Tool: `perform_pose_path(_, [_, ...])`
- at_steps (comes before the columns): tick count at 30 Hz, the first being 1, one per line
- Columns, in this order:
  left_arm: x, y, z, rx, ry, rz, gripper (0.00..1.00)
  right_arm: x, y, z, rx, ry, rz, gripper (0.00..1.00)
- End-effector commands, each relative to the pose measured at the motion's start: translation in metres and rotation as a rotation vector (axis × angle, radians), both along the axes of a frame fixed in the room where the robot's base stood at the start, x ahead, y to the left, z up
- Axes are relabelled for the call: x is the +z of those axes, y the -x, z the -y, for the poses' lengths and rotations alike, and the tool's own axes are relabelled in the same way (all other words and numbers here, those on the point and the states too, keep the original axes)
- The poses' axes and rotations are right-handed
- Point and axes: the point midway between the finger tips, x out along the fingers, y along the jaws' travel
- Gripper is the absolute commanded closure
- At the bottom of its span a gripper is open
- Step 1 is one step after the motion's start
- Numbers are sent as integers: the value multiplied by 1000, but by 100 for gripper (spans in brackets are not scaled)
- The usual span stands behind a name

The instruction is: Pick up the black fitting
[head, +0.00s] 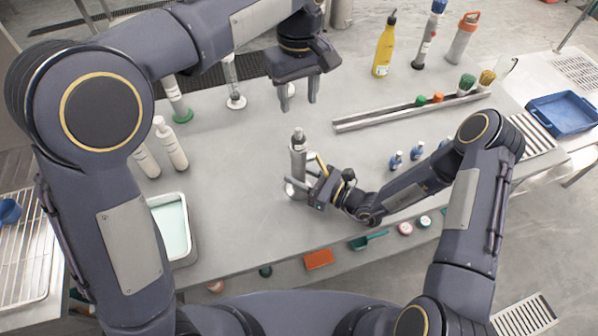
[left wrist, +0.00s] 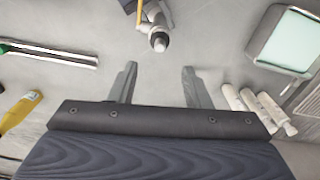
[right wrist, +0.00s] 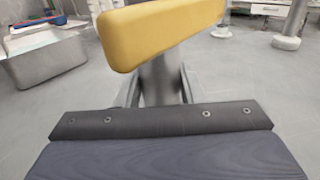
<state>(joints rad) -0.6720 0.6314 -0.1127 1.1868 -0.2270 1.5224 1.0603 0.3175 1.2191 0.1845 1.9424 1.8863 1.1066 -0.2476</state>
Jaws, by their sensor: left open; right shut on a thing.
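A grey cylindrical grinder (head: 298,163) stands upright on the table, with a dark fitting (head: 297,135) at its top. My right gripper (head: 303,185) is shut on the grinder's body from the right. In the right wrist view the grey body (right wrist: 160,82) is between the fingers, partly hidden by a yellow bar (right wrist: 160,32). My left gripper (head: 300,98) is open and empty, above and beyond the grinder. In the left wrist view the grinder's top (left wrist: 158,40) lies past the open fingers (left wrist: 159,75), apart from them.
A metal rail (head: 405,112) and a yellow bottle (head: 384,48) stand towards the back right. White bottles (head: 172,148) and a pale tray (head: 172,228) are at left. Small blue bottles (head: 396,160) stand at right. The table around the grinder is mostly clear.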

Motion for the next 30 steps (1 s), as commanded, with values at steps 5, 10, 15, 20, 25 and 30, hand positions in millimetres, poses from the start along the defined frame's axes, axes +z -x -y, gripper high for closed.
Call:
perform_pose_path(5, [-10,9,9,-166,-70,7,44,0,0,0,0,0,0,100])
perform_pose_path(10, [-33,32,25,-623,-278,-6,44,0,0,0,-1,0,0,100])
perform_pose_path(15, [-77,59,31,-1246,-697,-173,44,0,0,0,-1,0,0,100])
perform_pose_path(20, [-115,73,31,-1759,-1232,-525,44,0,0,0,0,0,0,100])
perform_pose_path(25, [-131,81,44,-2041,-1642,-873,44,0,0,0,0,0,0,100])
perform_pose_path(30, [-137,83,52,-2129,-1832,-1064,44,0,0,0,0,0,0,100])
